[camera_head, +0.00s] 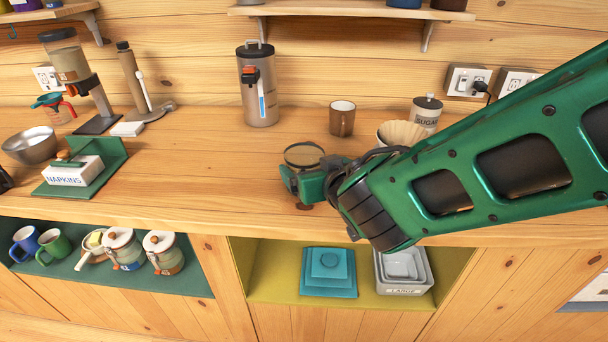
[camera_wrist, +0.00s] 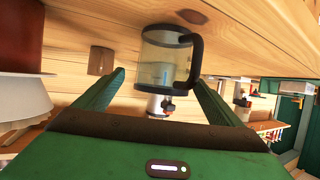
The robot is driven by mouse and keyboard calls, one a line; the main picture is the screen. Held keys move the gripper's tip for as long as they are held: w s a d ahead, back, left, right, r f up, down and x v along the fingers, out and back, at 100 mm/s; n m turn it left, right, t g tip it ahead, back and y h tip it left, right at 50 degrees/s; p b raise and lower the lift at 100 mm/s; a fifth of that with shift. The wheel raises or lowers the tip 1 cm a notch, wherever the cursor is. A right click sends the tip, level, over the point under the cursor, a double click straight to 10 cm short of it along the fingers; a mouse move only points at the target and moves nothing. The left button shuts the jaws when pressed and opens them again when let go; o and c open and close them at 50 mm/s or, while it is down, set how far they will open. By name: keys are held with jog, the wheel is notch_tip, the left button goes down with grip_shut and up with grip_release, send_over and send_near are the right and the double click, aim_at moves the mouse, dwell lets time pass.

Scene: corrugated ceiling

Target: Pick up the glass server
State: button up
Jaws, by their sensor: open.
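The glass server (camera_head: 304,153) is a clear glass jug with a dark rim, standing on the wooden counter in the head view. Its lower part is hidden behind my gripper (camera_head: 303,185). In the wrist view, which looks tipped over, the glass server (camera_wrist: 160,62) shows its black handle (camera_wrist: 194,58) on the right. My gripper (camera_wrist: 158,82) is open and empty, with one green finger on each side of the server's outline. The server appears ahead of the fingertips; I cannot tell the exact gap.
A steel dispenser (camera_head: 258,95) stands at the back of the counter. A brown mug (camera_head: 342,119), a paper filter cone (camera_head: 402,134) and a sugar jar (camera_head: 426,112) stand to the right. A napkin holder (camera_head: 75,172) is at left. The counter left of the server is clear.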

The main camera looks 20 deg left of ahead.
aim_at(300, 158)
jog(key=shift+x, duration=1.95)
jog(key=shift+s+a, duration=0.1)
jog(key=shift+a, duration=0.05)
jog(key=c, duration=1.4)
jog(key=shift+o, duration=0.2)
jog(key=shift+r, duration=0.15)
